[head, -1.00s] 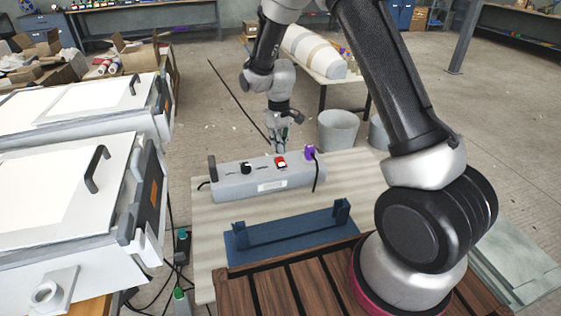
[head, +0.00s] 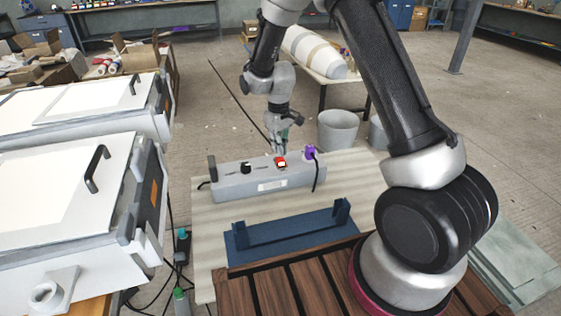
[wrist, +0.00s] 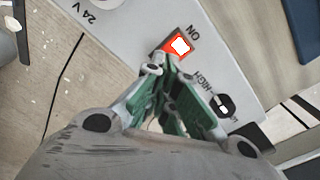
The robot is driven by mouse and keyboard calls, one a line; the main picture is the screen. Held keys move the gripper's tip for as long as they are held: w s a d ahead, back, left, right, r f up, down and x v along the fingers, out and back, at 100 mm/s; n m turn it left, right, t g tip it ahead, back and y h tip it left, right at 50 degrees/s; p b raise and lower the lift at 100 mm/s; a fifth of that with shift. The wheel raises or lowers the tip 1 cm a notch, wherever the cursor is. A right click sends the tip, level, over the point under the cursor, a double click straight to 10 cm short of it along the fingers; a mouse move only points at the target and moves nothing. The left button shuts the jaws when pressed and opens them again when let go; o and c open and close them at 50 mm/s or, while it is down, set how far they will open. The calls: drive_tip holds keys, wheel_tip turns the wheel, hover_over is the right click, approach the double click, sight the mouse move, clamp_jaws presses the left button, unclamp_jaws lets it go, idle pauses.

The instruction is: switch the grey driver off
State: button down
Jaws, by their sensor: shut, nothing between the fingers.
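The grey driver (head: 232,183) is a long box on the pale table. Its red rocker switch (head: 281,162) sits on the top face, with a black knob (head: 246,168) to the left and a purple plug (head: 310,152) at the right end. In the wrist view the switch (wrist: 180,45) has a bright lit centre beside the word ON. My gripper (head: 280,151) is shut and empty, just behind and above the switch. Its fingertips (wrist: 166,69) appear right beside the switch's edge; I cannot tell whether they touch it. The knob (wrist: 224,104) lies near the word HIGH.
A blue cradle (head: 290,231) with two uprights stands in front of the driver. A black cable hangs from the plug over the driver's front. White mould boxes (head: 75,195) stand at the left. A grey bin (head: 338,129) stands on the floor behind the table.

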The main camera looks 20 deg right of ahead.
sight(279, 157)
drive_tip(key=shift+f, duration=1.2)
idle(1.0)
drive_tip(key=shift+r, duration=3.55)
drive_tip(key=s+d+r+m+t, duration=0.1)
drive_tip(key=s+d+r+m, duration=0.1)
drive_tip(key=s+d+r, duration=0.3)
drive_tip(key=s+d+r+m+t, duration=0.2)
drive_tip(key=s+d+r, duration=0.3)
drive_tip(key=s+r, duration=0.6)
drive_tip(key=s+d+r+m+t, duration=0.1)
drive_tip(key=s+d+r, duration=0.4)
drive_tip(key=s, duration=1.1)
wheel_tip(279, 157, up, 4)
drive_tip(key=shift+f+m, duration=0.25)
drive_tip(key=shift+m, duration=0.25)
